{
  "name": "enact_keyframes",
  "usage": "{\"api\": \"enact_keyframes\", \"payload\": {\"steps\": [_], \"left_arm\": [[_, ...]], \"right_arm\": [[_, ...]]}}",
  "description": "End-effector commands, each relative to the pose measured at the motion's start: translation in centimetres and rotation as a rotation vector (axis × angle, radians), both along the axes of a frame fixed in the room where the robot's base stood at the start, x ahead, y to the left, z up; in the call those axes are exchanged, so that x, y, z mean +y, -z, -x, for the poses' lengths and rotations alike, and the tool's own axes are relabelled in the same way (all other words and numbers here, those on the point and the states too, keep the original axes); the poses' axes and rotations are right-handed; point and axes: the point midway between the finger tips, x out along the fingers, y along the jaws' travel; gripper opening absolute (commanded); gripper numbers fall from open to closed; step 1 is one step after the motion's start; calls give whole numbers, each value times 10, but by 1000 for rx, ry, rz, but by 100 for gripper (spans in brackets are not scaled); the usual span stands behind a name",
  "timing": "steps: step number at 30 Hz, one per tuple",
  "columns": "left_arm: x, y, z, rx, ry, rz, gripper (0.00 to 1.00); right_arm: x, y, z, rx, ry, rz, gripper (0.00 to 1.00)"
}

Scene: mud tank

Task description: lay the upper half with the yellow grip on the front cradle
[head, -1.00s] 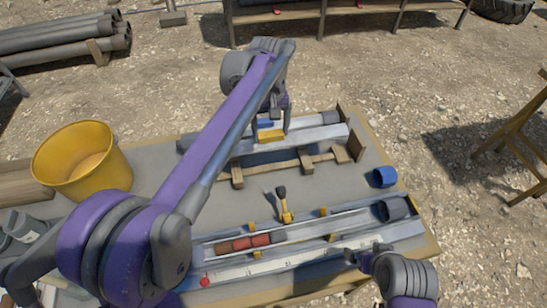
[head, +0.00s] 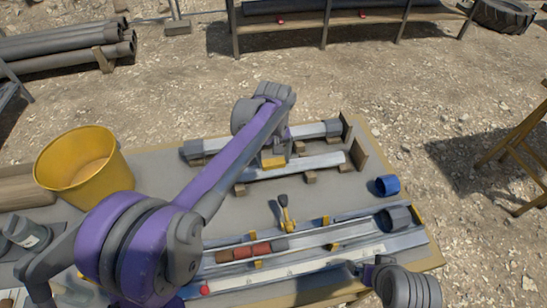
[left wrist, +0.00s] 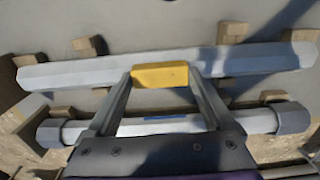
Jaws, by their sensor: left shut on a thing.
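My left gripper (head: 273,157) is shut on the yellow grip (left wrist: 160,74) of the upper half (head: 318,162), a long pale grey-blue bar. The bar lies lengthwise over the front cradle, whose wooden blocks (head: 310,177) show along its near edge. In the left wrist view, cradle blocks (left wrist: 230,32) stick out on both sides of the bar. I cannot tell whether it touches them or hangs just above. Behind it is a grey tube (head: 310,131) with dark ends and a blue mark. My right gripper (head: 362,268) is low at the right, its jaw opening unclear.
A long tray (head: 345,228) in front holds reddish pieces (head: 245,251) and a dark cylinder (head: 394,219). A yellow-handled tool (head: 286,218) stands between tray and cradle. A blue cup (head: 387,185) is at the right, a yellow bucket (head: 82,165) at the left.

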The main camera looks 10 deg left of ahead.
Motion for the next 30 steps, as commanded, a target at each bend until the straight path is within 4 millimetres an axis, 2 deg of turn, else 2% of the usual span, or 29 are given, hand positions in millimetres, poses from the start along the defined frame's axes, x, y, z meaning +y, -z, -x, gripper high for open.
{"api": "enact_keyframes", "payload": {"steps": [8,9,11,20,26,30], "left_arm": [[0,9,0,0,0,0,0],[0,10,0,0,0,0,89],[0,9,0,0,0,0,100],[0,5,0,0,0,0,100],[0,-23,0,0,0,0,100],[0,-55,0,0,0,0,100]], "right_arm": [[0,6,1,3,0,0,100],[0,6,1,3,0,0,100],[0,6,1,2,0,0,100],[0,3,1,1,0,0,100],[0,-3,-1,-1,0,0,100],[0,-6,-1,-3,0,0,100]]}}
